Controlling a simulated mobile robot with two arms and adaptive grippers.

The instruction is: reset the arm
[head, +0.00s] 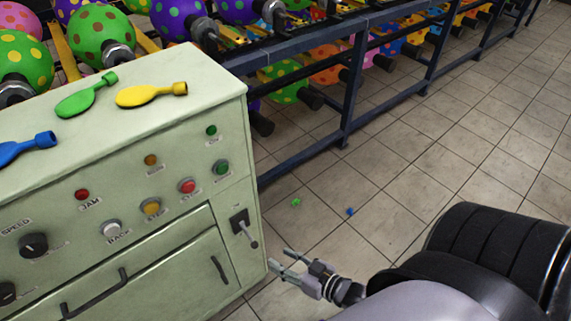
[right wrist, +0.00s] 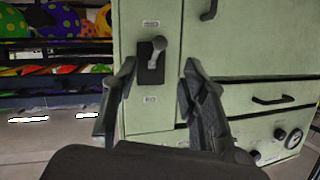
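My right gripper (head: 283,265) is open in the head view, low in front of the right end of the green control cabinet (head: 130,120). In the right wrist view its two fingers (right wrist: 155,98) stand apart with nothing between them. Beyond them is the cabinet's lever switch (right wrist: 152,58), a dark plate with a grey handle that tilts up. In the head view the same lever (head: 243,228) sits above and left of the fingers, apart from them. My left gripper is not in view.
Green (head: 87,95), yellow (head: 151,94) and blue (head: 28,147) deflated balloons lie on the cabinet top. Buttons, knobs and handles cover its front. A dark rack (head: 345,110) with inflated balloons runs behind. The tiled floor (head: 430,150) to the right is mostly clear, with two small scraps.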

